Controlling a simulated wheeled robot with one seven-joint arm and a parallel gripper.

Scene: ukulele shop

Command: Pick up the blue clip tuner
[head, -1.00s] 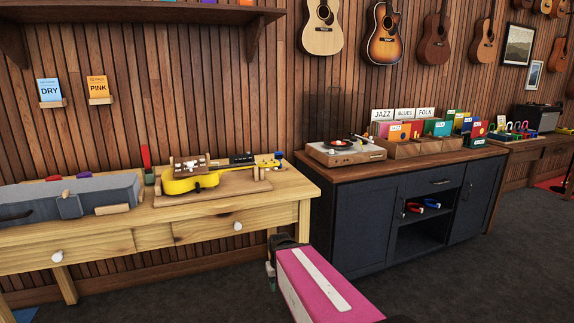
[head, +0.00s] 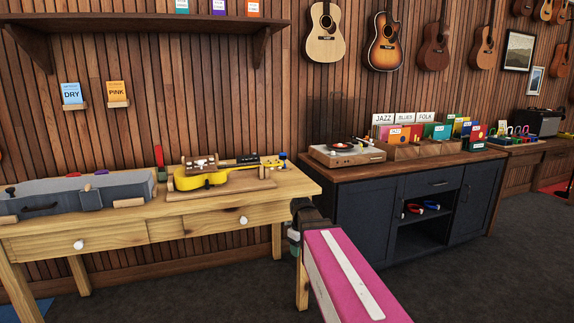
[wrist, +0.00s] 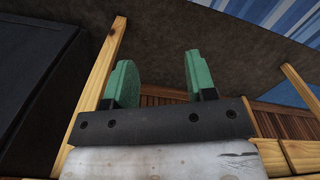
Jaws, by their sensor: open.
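A small blue piece, apparently the blue clip tuner (head: 283,156), sits at the headstock end of a yellow ukulele (head: 205,180) in the head view. It is too small to tell exactly how it is attached. The ukulele lies on a wooden cradle on the workbench. My gripper shows in the wrist view (wrist: 158,76), its two green fingers spread apart with nothing between them. It points down past the bench legs toward the floor.
A grey case (head: 80,196) lies on the left of the wooden workbench (head: 300,186). A dark cabinet (head: 365,225) stands to the right, bearing a turntable (head: 347,152) and record bins (head: 420,149). A shelf (head: 150,28) overhangs the bench. Dark floor lies in front.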

